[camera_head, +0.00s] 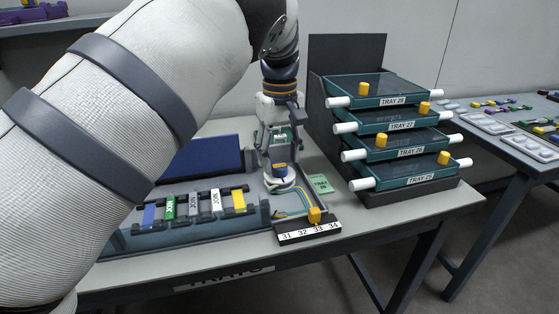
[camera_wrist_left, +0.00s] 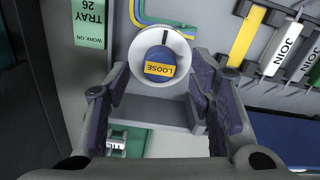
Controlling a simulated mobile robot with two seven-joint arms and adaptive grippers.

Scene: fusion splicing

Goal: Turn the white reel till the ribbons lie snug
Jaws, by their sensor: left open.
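The white reel (camera_head: 279,184) stands upright on the bench-top tray, with a blue knob on top. In the left wrist view the reel (camera_wrist_left: 141,69) shows from above, and its yellow label reads LOOSE. My left gripper (camera_head: 280,158) points down over the reel. In the left wrist view its open fingers (camera_wrist_left: 160,76) stand on either side of the knob's lower part, with gaps to the knob. Coloured ribbons (camera_head: 290,203) run beside the reel and also show in the left wrist view (camera_wrist_left: 140,14). My right gripper is not seen.
A yellow peg (camera_head: 315,214) stands by the 31–34 number strip (camera_head: 309,233). A rack of labelled trays (camera_head: 390,120) rises close on the right. A holder with JOIN pieces (camera_head: 190,204) lies left. A green TRAY 26 card (camera_head: 319,184) lies beside the reel.

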